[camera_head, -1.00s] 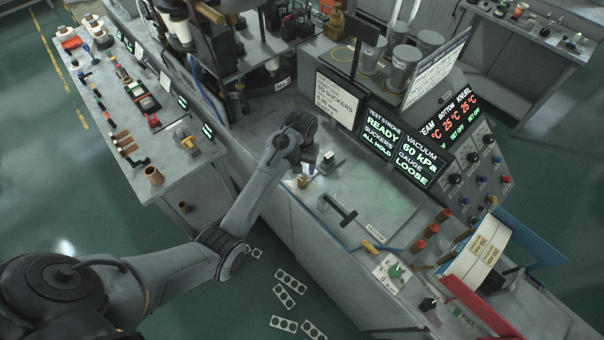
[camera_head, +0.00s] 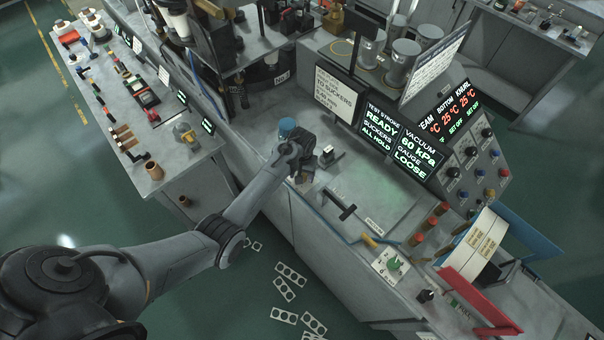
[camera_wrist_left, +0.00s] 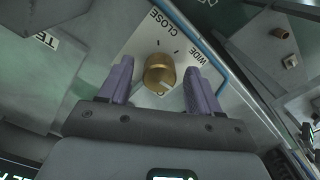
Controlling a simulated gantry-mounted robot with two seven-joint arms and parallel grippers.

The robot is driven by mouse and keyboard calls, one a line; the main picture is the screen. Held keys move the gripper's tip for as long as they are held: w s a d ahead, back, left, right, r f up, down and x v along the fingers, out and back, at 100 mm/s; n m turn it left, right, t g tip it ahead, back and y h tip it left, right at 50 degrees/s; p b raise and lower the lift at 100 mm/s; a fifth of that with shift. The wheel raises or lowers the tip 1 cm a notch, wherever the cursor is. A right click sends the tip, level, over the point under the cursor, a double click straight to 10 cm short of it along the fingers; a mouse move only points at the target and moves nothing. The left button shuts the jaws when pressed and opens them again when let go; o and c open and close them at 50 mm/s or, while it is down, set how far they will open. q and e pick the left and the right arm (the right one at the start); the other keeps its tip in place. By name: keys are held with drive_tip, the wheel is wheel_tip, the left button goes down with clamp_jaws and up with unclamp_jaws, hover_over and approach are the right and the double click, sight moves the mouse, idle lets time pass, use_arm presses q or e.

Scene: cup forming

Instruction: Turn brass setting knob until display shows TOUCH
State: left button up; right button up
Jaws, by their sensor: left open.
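The brass setting knob (camera_wrist_left: 159,68) sits on a pale plate (camera_wrist_left: 146,42) marked CLOSE and WIDE, in the left wrist view. My left gripper (camera_wrist_left: 159,66) is open, with one purple finger on each side of the knob. Narrow gaps seem to separate the fingers from it; contact is hard to tell. In the head view my left wrist (camera_head: 290,155) is over the bench and hides the knob. The display (camera_head: 403,145) reads READY, SUCKERS ALL HOLD, VACUUM 60 kPa and GAUGE LOOSE. My right gripper is not in view.
A black T-shaped handle (camera_head: 340,204) and a small black-topped block (camera_head: 327,155) stand near my left wrist. A blue tube (camera_wrist_left: 192,37) runs along the plate's edge. A green knob (camera_head: 394,263) and red-topped posts (camera_head: 432,222) are farther right.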

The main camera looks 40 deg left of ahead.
use_arm(q)
drive_tip(key=c, duration=1)
drive_tip(key=shift+c, duration=0.2)
drive_tip(key=shift+r+m+p, duration=0.1)
drive_tip(key=shift+m+p, duration=1.2)
drive_tip(key=shift+m, duration=0.4)
drive_tip(key=m+p, duration=0.1)
drive_tip(key=m, duration=0.1)
drive_tip(key=shift+m, duration=0.4)
drive_tip(key=shift+m+p, duration=0.3)
drive_tip(key=shift+m, duration=0.5)
